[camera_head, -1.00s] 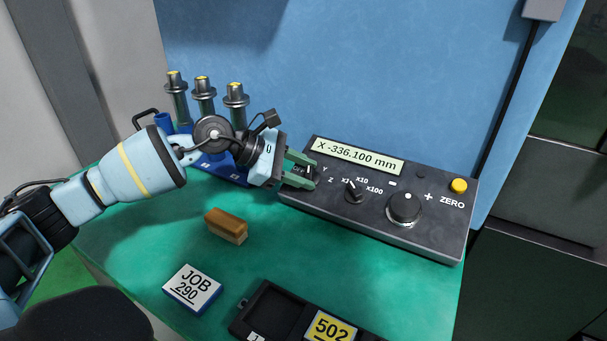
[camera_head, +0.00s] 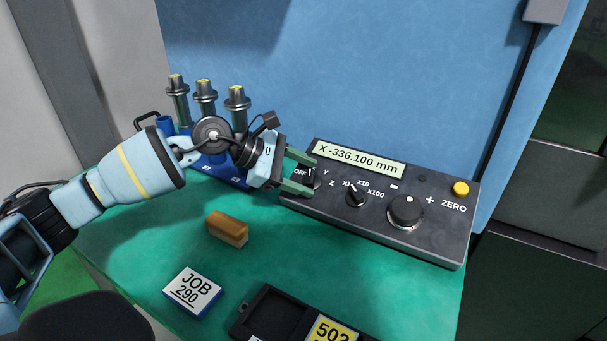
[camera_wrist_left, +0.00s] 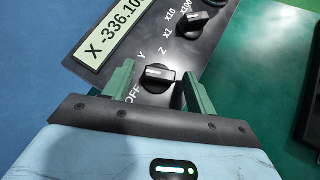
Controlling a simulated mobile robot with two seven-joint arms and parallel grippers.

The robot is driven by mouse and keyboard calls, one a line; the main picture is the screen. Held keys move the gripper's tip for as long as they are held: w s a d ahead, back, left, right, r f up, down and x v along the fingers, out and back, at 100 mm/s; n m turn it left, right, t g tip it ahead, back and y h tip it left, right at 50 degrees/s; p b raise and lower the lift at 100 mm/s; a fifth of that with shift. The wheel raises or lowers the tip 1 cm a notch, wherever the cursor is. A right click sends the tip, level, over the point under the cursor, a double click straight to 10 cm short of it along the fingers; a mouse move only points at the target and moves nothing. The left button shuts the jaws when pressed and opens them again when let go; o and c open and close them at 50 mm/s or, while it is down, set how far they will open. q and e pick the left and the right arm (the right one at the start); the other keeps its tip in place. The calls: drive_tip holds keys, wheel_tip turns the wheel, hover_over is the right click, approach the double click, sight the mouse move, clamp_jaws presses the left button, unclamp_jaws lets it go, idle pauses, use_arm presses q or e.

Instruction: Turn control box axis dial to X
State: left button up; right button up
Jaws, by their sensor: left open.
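The control box (camera_head: 430,238) lies on the green table, and its display (camera_head: 358,159) reads X -336.100 mm. The black axis dial (camera_wrist_left: 157,80) sits at the box's left end, with OFF, Y and Z marks showing around it; the X mark is hidden by a finger in the left wrist view. Its exact setting is hard to read from the knob. My left gripper (camera_head: 314,178) is open, its green fingers either side of the dial with gaps, as the left wrist view also shows (camera_wrist_left: 158,72). My right gripper is not in view.
A step dial (camera_head: 356,195), a large handwheel knob (camera_head: 405,211) and a yellow ZERO button (camera_head: 461,188) share the box. A blue rack (camera_head: 228,172) with metal holders stands behind my left gripper. A brown block (camera_head: 227,228), JOB 290 card (camera_head: 193,290) and black tray (camera_head: 270,318) lie in front.

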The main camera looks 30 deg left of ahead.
use_arm(q)
drive_tip(key=b+v, duration=0.1)
drive_tip(key=v, duration=0.6)
drive_tip(key=shift+s+a, duration=0.15)
drive_tip(key=shift+r, duration=0.15)
